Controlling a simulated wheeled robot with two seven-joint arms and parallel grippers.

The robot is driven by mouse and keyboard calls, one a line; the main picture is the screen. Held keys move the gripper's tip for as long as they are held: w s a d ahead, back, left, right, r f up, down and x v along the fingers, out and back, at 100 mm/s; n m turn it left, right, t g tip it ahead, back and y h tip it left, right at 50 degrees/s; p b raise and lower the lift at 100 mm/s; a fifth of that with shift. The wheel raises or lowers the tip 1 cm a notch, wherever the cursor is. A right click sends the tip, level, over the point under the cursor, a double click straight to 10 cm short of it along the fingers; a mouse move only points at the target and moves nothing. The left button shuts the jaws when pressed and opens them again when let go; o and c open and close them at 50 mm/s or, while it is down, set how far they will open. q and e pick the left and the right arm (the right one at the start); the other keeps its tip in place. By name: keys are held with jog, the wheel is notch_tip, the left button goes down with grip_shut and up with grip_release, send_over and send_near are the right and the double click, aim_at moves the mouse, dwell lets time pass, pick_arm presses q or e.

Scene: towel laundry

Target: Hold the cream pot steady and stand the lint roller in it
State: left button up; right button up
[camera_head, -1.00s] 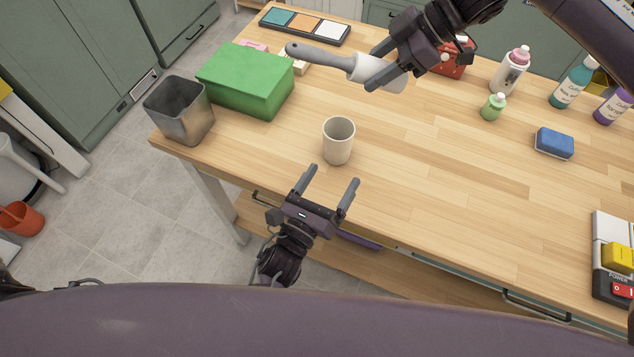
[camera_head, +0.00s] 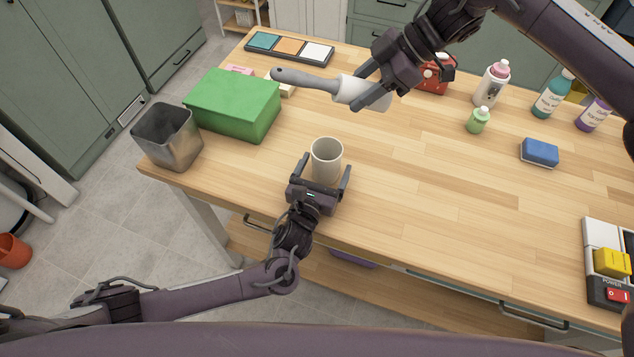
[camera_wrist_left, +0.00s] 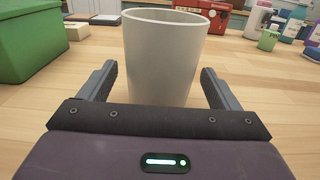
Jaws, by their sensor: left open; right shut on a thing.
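The cream pot (camera_head: 327,158) stands upright and empty-looking on the wooden table near its front edge. My left gripper (camera_head: 323,172) is open, with one finger on each side of the pot. In the left wrist view the pot (camera_wrist_left: 165,55) stands between the open fingers (camera_wrist_left: 158,85), with gaps on both sides. My right gripper (camera_head: 367,87) is shut on the lint roller (camera_head: 311,81), around its white roll end. The roller is held in the air behind the pot, its grey handle pointing left and nearly level.
A green box (camera_head: 233,104) and a metal bin (camera_head: 167,136) stand left of the pot. Bottles, including a small green one (camera_head: 478,120), and a blue sponge (camera_head: 540,152) are at the right. A colour-swatch tray (camera_head: 289,48) lies at the back.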

pick_arm(q)
jog(key=shift+w+d, duration=0.2)
jog(key=shift+w, duration=0.5)
jog(key=shift+c, duration=0.4)
jog(key=c, duration=1)
jog(key=shift+c, duration=0.2)
pick_arm(e)
notch_tip(320, 180, down, 13)
jog(key=o, duration=1.1)
jog(key=shift+r, duration=0.1)
jog(key=v, duration=1.2)
